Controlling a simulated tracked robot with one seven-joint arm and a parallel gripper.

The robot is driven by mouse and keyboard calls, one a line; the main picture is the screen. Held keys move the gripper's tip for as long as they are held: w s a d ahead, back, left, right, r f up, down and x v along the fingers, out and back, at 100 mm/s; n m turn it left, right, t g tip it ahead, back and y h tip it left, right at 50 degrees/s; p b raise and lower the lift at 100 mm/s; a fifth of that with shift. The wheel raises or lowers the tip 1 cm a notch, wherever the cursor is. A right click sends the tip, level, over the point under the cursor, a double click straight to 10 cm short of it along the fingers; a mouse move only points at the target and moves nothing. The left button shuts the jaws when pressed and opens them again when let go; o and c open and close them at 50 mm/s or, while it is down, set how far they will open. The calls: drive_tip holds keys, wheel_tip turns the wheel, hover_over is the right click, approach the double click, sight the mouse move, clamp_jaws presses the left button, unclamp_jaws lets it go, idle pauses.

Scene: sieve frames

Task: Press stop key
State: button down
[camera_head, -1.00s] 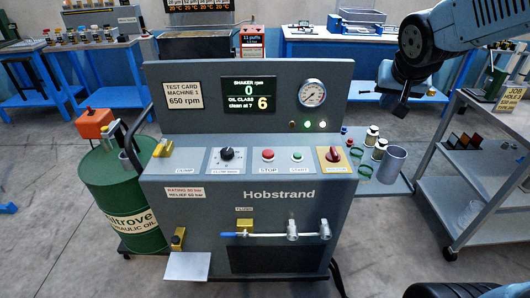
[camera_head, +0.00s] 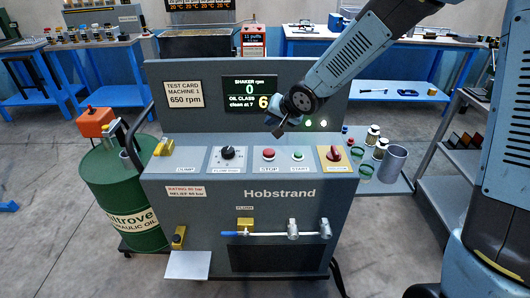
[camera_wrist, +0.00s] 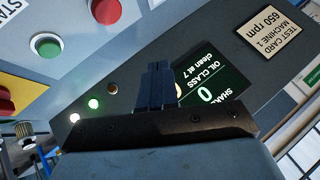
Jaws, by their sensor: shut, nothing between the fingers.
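The red STOP key (camera_head: 268,154) sits on the sloped panel of the grey Hobstrand machine (camera_head: 170,215), between the black knob and the green START key (camera_head: 298,156). In the wrist view the red key (camera_wrist: 106,11) is at the top edge and the green key (camera_wrist: 47,46) is at upper left. My gripper (camera_head: 278,131) is above and a little right of the red key, in front of the display, and apart from the panel. Its fingers (camera_wrist: 157,85) are together with nothing between them.
The display (camera_head: 245,93) reads shaker 0 rpm and oil class 6, partly covered by my gripper. A red selector on a yellow plate (camera_head: 326,166) is right of START. A black knob (camera_head: 227,153) is left of STOP. Cups and jars (camera_head: 391,163) stand at right.

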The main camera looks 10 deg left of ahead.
sight(271, 153)
drive_tip(key=shift+f, duration=0.15)
drive_tip(key=shift+f, duration=4.25)
drive_tip(key=shift+f, duration=0.15)
drive_tip(key=shift+w+f, duration=0.1)
drive_tip(key=shift+f, duration=0.1)
drive_tip(key=shift+f, duration=0.45)
drive_tip(key=shift+r, duration=0.9)
